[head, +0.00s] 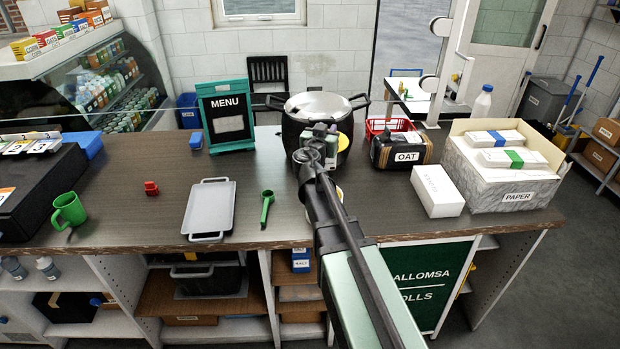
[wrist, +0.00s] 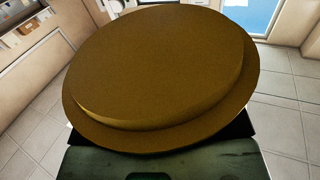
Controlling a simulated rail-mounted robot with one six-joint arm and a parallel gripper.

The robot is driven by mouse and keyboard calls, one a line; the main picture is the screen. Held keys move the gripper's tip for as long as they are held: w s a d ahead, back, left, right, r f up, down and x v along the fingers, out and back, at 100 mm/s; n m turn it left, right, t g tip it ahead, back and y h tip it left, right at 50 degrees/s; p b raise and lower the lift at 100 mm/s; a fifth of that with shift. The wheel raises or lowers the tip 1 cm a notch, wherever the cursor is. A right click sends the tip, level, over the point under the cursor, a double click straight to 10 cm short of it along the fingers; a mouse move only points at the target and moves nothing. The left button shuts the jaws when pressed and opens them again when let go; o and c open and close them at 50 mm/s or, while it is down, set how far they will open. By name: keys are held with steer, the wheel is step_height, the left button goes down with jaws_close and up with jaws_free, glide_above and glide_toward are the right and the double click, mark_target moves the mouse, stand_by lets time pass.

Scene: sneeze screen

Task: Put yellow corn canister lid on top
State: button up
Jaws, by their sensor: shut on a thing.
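The yellow lid (head: 343,142) is a round disc with a stepped rim. It fills most of the wrist view (wrist: 160,70), where it looks brownish yellow. My gripper (head: 328,138) is shut on the lid and holds it up above the counter, in front of the big pot in the head view. The jaws show only in part in the wrist view, below the lid. A small pale yellow edge (head: 339,193) shows on the counter beside my arm. It may be the corn canister, but my arm hides most of it.
A large steel pot (head: 295,122) stands behind my gripper.

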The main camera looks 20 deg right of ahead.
step_height(320, 180, down, 20)
steer(key=b, duration=2)
steer(key=o, duration=0.9)
steer(key=v, duration=1)
steer(key=shift+s+a, duration=0.25)
steer(key=shift+s, duration=0.1)
steer(key=shift+r, duration=0.1)
